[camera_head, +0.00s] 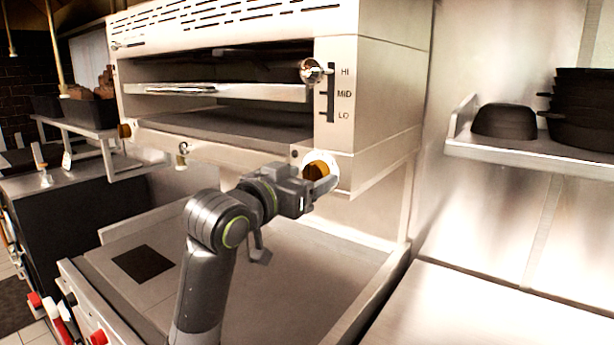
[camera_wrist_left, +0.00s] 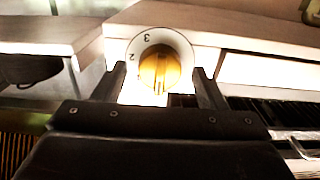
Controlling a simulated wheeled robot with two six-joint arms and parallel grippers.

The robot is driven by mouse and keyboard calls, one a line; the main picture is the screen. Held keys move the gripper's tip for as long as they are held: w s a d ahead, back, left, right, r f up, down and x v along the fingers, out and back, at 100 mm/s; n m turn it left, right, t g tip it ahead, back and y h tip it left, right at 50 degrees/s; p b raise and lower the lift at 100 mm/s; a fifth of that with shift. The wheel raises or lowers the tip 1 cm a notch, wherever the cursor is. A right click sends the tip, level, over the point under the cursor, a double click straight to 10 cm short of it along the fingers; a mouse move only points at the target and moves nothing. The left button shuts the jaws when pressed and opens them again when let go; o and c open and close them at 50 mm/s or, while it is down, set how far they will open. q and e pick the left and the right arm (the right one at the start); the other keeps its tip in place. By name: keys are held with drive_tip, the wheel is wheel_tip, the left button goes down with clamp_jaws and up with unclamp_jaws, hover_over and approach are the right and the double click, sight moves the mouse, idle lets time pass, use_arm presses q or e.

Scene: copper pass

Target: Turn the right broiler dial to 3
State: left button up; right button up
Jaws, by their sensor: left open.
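The right broiler dial (camera_head: 318,170) is a brass-yellow knob on a pale round plate, low on the broiler's front right corner. In the left wrist view the knob (camera_wrist_left: 160,70) is seen close up, with a 3 near the top of its plate and a 2 at the left; other marks are unclear. My left gripper (camera_head: 322,187) is at the dial and partly covers it. In the left wrist view its two dark fingers stand open on either side of the knob, with visible gaps. My right gripper is out of view.
The steel broiler (camera_head: 230,40) has a lever with HI, MID and LO marks above the dial. Another brass dial (camera_head: 125,130) sits at its left corner. A flat steel surface (camera_head: 290,275) lies below. A shelf (camera_head: 530,148) with black bowls is at right.

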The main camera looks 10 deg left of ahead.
use_arm(q)
drive_tip(key=shift+w+d, duration=0.1)
drive_tip(key=shift+w, duration=0.05)
drive_tip(key=shift+c, duration=0.3)
drive_tip(key=c, duration=0.9)
drive_tip(key=shift+c, duration=0.2)
